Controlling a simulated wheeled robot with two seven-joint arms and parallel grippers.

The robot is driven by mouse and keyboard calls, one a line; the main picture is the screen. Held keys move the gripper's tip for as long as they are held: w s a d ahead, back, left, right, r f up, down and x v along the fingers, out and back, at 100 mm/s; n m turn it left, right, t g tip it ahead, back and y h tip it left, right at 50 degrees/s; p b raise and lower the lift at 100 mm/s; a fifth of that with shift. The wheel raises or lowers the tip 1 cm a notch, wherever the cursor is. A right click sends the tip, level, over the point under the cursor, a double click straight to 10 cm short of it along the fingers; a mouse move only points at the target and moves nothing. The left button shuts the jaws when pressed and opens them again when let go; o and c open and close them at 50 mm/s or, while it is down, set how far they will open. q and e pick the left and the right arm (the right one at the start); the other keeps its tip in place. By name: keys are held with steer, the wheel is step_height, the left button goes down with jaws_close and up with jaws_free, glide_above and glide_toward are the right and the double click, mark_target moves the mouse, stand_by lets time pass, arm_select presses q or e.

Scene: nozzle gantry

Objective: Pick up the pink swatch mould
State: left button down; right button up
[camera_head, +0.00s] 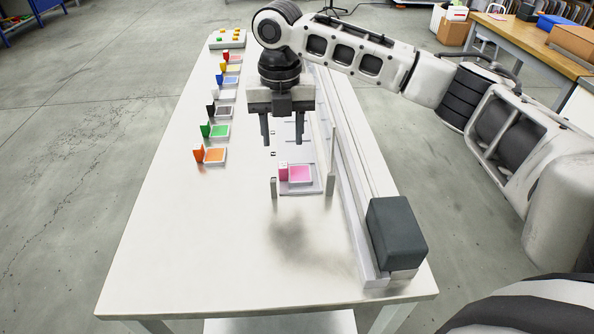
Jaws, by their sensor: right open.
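The pink swatch mould (299,174) is a small pale square tray with a pink face. It sits on a light plate (313,189) between short grey posts, beside the long rail. A small upright pink piece (283,172) stands at its left edge. My right gripper (282,141) points down above and behind the mould, a little to its left in the picture. Its two fingers are apart with nothing between them, and it does not touch the mould. My left gripper is not in view.
Several other coloured moulds, such as the orange one (215,156) and the green one (220,131), stand in a row on the left of the white table (190,245). A dark block (396,233) sits at the near end of the rail (352,200). The near left tabletop is clear.

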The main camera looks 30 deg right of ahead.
mark_target(283, 166)
step_height(283, 166, down, 8)
steer(key=shift+f, duration=0.2)
jaws_close()
stand_by(0.4)
